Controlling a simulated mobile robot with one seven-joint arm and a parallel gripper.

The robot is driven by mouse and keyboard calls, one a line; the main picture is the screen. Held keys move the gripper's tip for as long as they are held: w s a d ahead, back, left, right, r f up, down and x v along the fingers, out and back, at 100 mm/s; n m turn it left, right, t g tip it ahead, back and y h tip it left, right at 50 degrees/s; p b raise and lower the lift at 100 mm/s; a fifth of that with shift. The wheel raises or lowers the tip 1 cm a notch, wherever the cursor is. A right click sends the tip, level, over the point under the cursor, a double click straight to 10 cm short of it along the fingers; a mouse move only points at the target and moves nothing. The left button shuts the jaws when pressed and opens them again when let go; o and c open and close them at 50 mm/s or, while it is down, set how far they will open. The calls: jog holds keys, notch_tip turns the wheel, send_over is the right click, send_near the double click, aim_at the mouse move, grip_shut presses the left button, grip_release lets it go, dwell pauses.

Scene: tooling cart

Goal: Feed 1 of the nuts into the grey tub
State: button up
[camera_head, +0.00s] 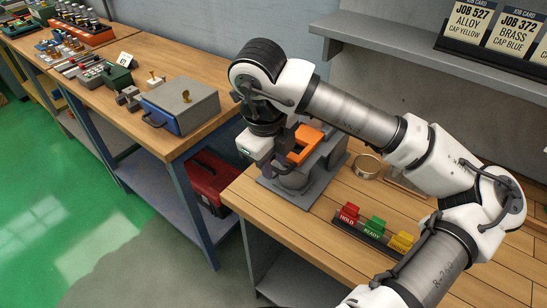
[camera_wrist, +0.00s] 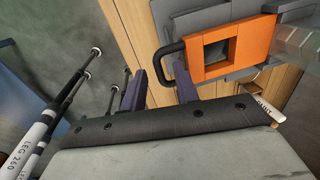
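I cannot make out any nuts or a tub for certain in either view. My gripper is over the near bench, beside an orange square frame (camera_head: 305,145) on a grey machine (camera_head: 325,165). In the wrist view my gripper (camera_wrist: 160,75) has two dark fingers set apart, with no object clearly held. The orange frame (camera_wrist: 231,48) has a dark square opening there. A black curved handle (camera_wrist: 160,62) on its left side reaches towards the space between the fingers. I cannot tell whether they touch it. In the head view the fingertips are hidden.
A metal ring-shaped dish (camera_head: 367,166) sits behind the machine. Red, green and yellow labelled blocks (camera_head: 374,226) stand at the bench's front. Another bench at left carries a grey and blue box (camera_head: 180,106) and small parts. A shelf (camera_head: 450,62) with job cards is behind.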

aim_at(301, 142)
jog(key=shift+c, duration=0.3)
grip_shut()
jog(key=w+d+b, duration=0.1)
jog(key=w, duration=0.1)
jog(key=w+d+b, duration=0.2)
jog(key=w, duration=0.1)
jog(key=w+d+b, duration=0.1)
jog(key=w+d, duration=0.1)
jog(key=shift+w+d, duration=0.2)
jog(key=shift+w, duration=0.05)
jog(key=shift+w+d+r, duration=0.1)
jog(key=shift+w+r, duration=0.05)
